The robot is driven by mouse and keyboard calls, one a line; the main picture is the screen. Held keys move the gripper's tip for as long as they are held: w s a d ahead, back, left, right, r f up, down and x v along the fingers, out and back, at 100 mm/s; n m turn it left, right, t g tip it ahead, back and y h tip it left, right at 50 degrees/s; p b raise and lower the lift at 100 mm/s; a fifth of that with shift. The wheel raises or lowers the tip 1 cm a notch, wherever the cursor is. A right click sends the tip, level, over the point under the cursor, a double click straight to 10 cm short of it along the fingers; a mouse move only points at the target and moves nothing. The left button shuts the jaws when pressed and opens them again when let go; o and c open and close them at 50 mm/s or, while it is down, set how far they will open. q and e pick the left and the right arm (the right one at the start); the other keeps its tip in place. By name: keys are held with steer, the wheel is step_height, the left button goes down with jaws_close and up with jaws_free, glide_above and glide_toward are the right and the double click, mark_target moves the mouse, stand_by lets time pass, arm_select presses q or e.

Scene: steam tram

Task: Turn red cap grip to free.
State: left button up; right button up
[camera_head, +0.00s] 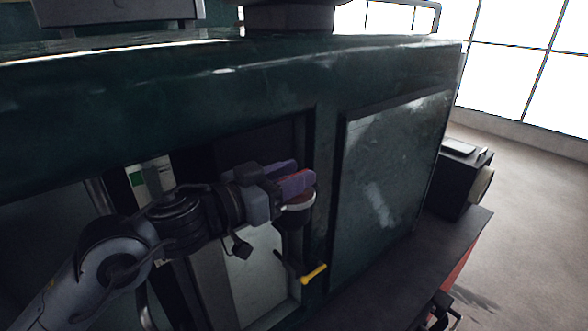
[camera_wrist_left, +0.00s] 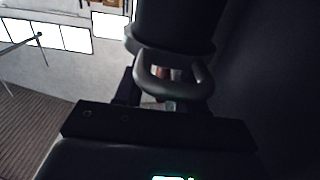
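My left gripper (camera_head: 290,174) comes in from the left in the head view, in front of the recess in the dark green tram body. Its two purple fingers look apart, with nothing clearly between them. A round dark reddish part with a pale rim (camera_head: 298,207) sits just below the fingers. It may be the red cap grip, but the fingers partly cover it, and I cannot tell whether they touch it. In the left wrist view, a dark cylinder with a grey loop (camera_wrist_left: 173,78) fills the middle, and a small reddish patch shows inside the loop. My right gripper is not in view.
A yellow-ended lever (camera_head: 313,273) stands out below the gripper. A closed dark panel (camera_head: 385,185) is right of the recess. A black box-shaped part (camera_head: 457,175) stands further right on a ledge. The floor at the far right is clear.

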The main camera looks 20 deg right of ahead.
arm_select(q)
steer(key=shift+w+d, duration=0.15)
steer(key=shift+d, duration=0.15)
jaws_close()
